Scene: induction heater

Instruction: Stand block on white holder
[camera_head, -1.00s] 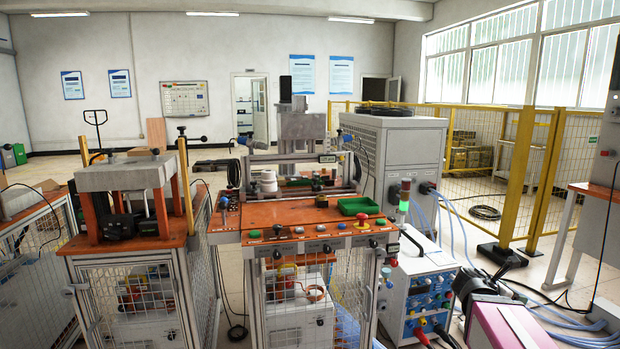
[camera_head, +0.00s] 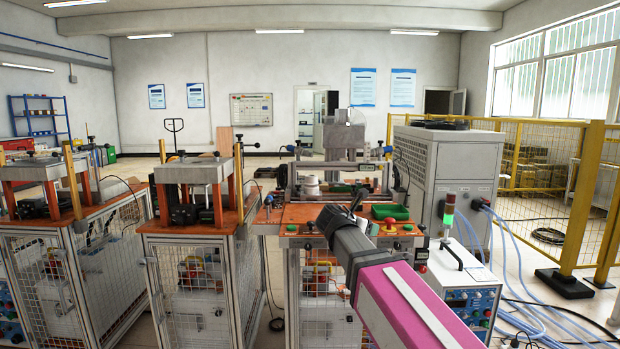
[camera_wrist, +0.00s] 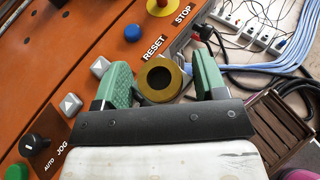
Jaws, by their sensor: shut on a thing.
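In the wrist view, a brass-coloured round block (camera_wrist: 161,94) with a hole through it sits between the green fingertips of my gripper (camera_wrist: 163,78). My gripper is shut on it. In the head view, my gripper (camera_head: 338,217) is over the front edge of the orange bench, beneath the heater; the block cannot be made out there. A small white cylindrical piece, which looks like the white holder (camera_head: 311,186), stands on the bench behind and left of my gripper. The holder does not show in the wrist view.
The front panel carries a blue button (camera_wrist: 132,33), a red stop button and knobs, close to my gripper. A green tray (camera_head: 390,211) lies on the bench's right side. A signal lamp (camera_head: 449,212) and control box stand right, with hoses and cables on the floor. Similar benches stand left.

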